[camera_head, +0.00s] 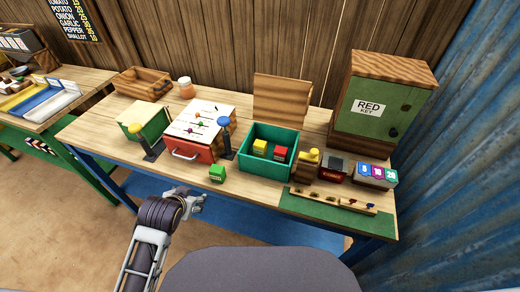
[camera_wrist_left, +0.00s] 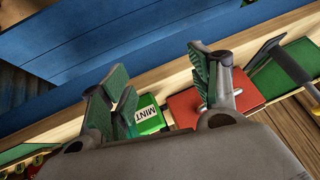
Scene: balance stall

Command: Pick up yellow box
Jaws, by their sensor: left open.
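The yellow box (camera_head: 260,146) sits inside the teal open crate (camera_head: 247,158), beside a red box (camera_head: 280,153). My left gripper (camera_head: 198,200) is open and empty in front of the table's front edge, to the left of and nearer than the crate. In the left wrist view the two spread fingers of my left gripper (camera_wrist_left: 163,85) show with nothing between them. The yellow box does not show in that view. My right gripper is in neither view.
A green box labelled MINT (camera_wrist_left: 148,118) stands near the table edge; it also shows in the head view (camera_head: 217,174). A red drawer (camera_head: 190,151) and blue-topped lever (camera_head: 225,138) stand left of the crate. A yellow-topped wooden block (camera_head: 308,168) stands right of it.

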